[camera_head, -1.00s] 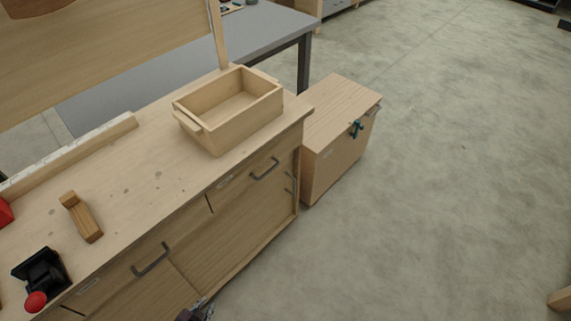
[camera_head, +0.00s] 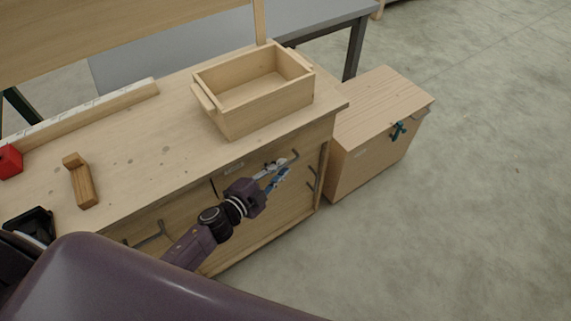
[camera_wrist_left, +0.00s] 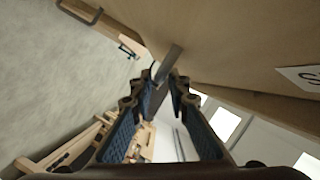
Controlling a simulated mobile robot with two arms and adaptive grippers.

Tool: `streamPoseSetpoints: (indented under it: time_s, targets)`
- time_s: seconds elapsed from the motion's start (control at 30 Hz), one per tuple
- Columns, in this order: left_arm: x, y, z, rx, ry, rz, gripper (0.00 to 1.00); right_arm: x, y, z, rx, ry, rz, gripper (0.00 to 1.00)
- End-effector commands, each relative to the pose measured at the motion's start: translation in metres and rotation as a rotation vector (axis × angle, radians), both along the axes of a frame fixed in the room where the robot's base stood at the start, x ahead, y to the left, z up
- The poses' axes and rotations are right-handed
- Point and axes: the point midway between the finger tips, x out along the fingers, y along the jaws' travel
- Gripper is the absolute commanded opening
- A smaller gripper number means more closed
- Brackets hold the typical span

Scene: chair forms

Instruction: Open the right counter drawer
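The right counter drawer (camera_head: 231,167) is in the upper right of the counter front and looks closed, with a dark bar handle (camera_head: 293,157). My left gripper (camera_head: 284,168) is at this handle. In the left wrist view the handle (camera_wrist_left: 169,62) crosses at the tips of my left gripper (camera_wrist_left: 166,83). Its blue-padded fingers lean in toward the bar, with a narrow gap between the tips. I cannot tell whether they press on it. My right gripper is not in view.
An open wooden box (camera_head: 255,91) stands on the counter (camera_head: 135,139) above the drawer. A wooden cabinet (camera_head: 370,145) with a teal clamp (camera_head: 398,130) stands to the right. A wooden block tool (camera_head: 80,182) lies at the left. Floor at the right is clear.

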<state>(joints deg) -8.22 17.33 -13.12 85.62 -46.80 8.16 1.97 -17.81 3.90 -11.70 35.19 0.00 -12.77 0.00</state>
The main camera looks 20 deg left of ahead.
Motion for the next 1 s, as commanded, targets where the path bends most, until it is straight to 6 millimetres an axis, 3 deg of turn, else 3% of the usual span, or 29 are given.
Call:
streamPoseSetpoints:
  time_s: [0.2,0.5,0.67,1.0]
  targets:
    - [0.019,-0.007,-0.005,-0.002,0.001,0.000,0.16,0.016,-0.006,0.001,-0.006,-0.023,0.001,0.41]
    - [0.021,-0.008,-0.006,-0.001,0.002,0.001,0.16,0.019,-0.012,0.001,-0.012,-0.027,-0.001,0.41]
    - [0.021,-0.007,-0.006,-0.001,0.002,0.001,0.00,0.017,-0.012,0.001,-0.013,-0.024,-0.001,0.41]
    - [0.021,-0.007,-0.006,-0.001,0.002,0.001,0.00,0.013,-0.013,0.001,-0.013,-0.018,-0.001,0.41]
